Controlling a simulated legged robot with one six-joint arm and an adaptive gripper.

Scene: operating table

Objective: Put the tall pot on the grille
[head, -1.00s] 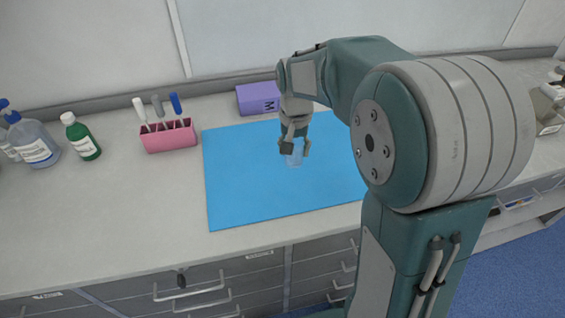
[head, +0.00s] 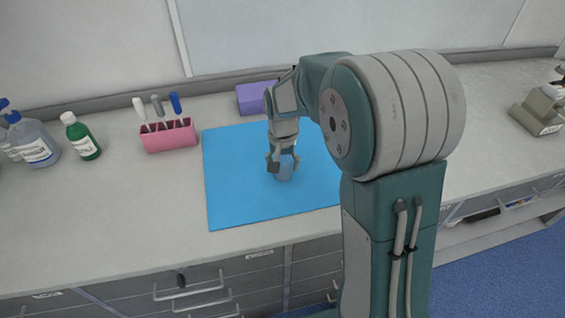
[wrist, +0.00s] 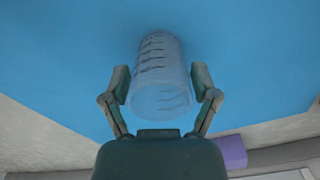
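The tall pot (wrist: 160,75) is a clear, bluish beaker with dark graduation marks. In the wrist view it lies between the two fingers of my gripper (wrist: 160,88), with its near rim facing the camera. The fingers are close against its sides, though a thin gap seems to show. In the head view my gripper (head: 283,165) is pointed down with the pot (head: 283,173) between its fingertips, over the blue mat (head: 230,195). I cannot tell whether the pot's base touches the mat. I see no grille in either view.
A pink rack (head: 168,138) with several pens stands left of the mat. A purple box (head: 252,98) is behind it. Bottles (head: 80,137) stand at far left, and a grey device (head: 541,112) at far right. The counter's front left is clear.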

